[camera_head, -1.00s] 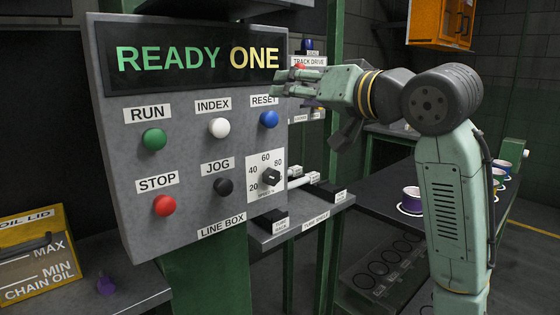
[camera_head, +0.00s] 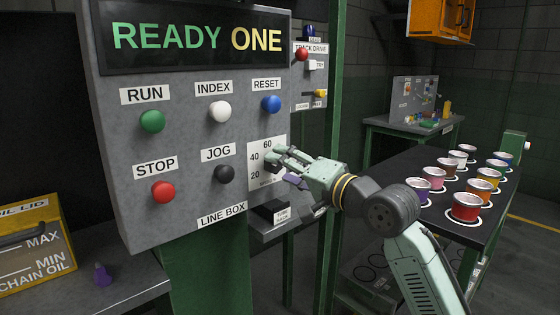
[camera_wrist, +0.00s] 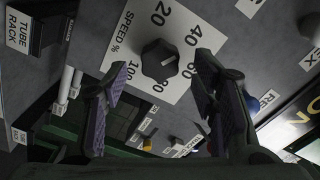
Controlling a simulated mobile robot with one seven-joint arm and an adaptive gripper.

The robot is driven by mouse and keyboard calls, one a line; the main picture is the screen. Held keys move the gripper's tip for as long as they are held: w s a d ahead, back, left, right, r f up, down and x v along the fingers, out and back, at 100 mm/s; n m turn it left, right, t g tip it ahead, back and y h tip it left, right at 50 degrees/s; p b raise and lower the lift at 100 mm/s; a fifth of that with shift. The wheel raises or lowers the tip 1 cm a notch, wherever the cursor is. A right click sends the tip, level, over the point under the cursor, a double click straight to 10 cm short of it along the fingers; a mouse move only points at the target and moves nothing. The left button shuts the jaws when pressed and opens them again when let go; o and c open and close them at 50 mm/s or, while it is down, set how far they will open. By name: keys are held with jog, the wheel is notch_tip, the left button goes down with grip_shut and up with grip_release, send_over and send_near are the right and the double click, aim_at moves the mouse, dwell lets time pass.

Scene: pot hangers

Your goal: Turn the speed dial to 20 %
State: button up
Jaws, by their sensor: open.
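The speed dial (camera_wrist: 158,62) is a dark knob on a white scale plate (camera_wrist: 133,50) marked in percent. In the wrist view a pale mark shows on its right side, roughly towards 40 to 60; the exact setting is hard to read. My gripper (camera_wrist: 160,78) is open, its purple-padded fingers on either side of the dial in that view. Contact with it cannot be told.
The line box panel (camera_head: 190,200) carries several coloured buttons, with jog (camera_head: 223,173) and reset (camera_head: 271,103) near my gripper. The display (camera_head: 196,36) reads READY ONE. A tube rack shelf (camera_head: 272,212) lies below. A black table (camera_head: 410,165) with several paint cups stands right.

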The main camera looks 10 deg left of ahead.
jog(key=shift+x, duration=1.1)
jog(key=c, duration=1.2)
jog(key=shift+o, duration=0.2)
jog(key=shift+n, duration=0.4)
jog(key=n+b, duration=0.4)
jog(key=n, duration=0.7)
jog(key=shift+s+a, duration=0.1)
jog(key=shift+s, duration=0.05)
jog(key=shift+r, duration=0.1)
